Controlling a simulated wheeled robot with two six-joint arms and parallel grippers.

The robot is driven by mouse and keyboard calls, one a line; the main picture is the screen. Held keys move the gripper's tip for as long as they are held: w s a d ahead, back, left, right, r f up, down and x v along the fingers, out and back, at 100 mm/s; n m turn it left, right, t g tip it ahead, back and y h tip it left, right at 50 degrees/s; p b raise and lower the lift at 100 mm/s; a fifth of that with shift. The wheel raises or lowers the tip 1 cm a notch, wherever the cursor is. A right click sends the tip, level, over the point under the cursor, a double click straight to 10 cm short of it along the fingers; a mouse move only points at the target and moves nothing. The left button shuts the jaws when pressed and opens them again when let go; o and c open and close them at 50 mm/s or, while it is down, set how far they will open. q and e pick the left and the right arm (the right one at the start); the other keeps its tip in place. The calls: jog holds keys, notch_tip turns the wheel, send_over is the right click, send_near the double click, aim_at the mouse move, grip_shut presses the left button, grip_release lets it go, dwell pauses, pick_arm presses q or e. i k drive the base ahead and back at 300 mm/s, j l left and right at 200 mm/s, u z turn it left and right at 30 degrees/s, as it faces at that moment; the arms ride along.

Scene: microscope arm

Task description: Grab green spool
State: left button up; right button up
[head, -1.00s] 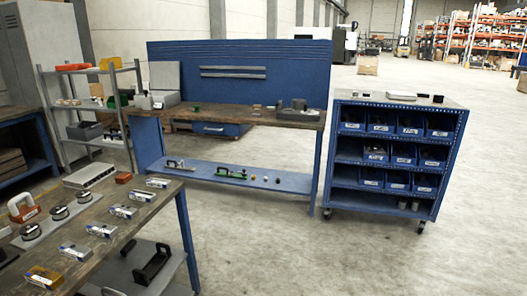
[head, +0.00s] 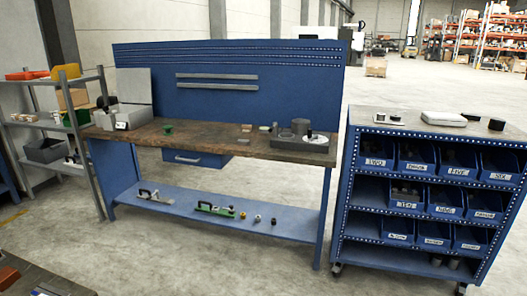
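A small green object (head: 167,130), which looks like the green spool, stands on the wooden top of the blue workbench (head: 215,138), left of its middle. It is small in the view, so its exact shape is hard to tell. Neither of my grippers shows in the head view.
A grey machine (head: 133,108) stands left on the bench top, a grey fixture (head: 300,135) right. Tools lie on the lower shelf (head: 180,205). A blue bin cart (head: 425,190) stands right, a metal rack (head: 50,120) left. A table corner (head: 35,280) is at lower left. Floor before the bench is clear.

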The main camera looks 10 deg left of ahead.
aim_at(168, 127)
jog(key=i+u, duration=0.25)
jog(key=i, duration=0.2)
jog(key=i+u, duration=0.2)
jog(key=i, duration=0.25)
jog(key=i+l+u, duration=0.1)
jog(key=i+u, duration=0.15)
jog(key=i, duration=0.2)
jog(key=i+l+u, duration=0.25)
jog(key=i, duration=0.2)
jog(key=i+l+u, duration=0.25)
jog(key=i, duration=0.2)
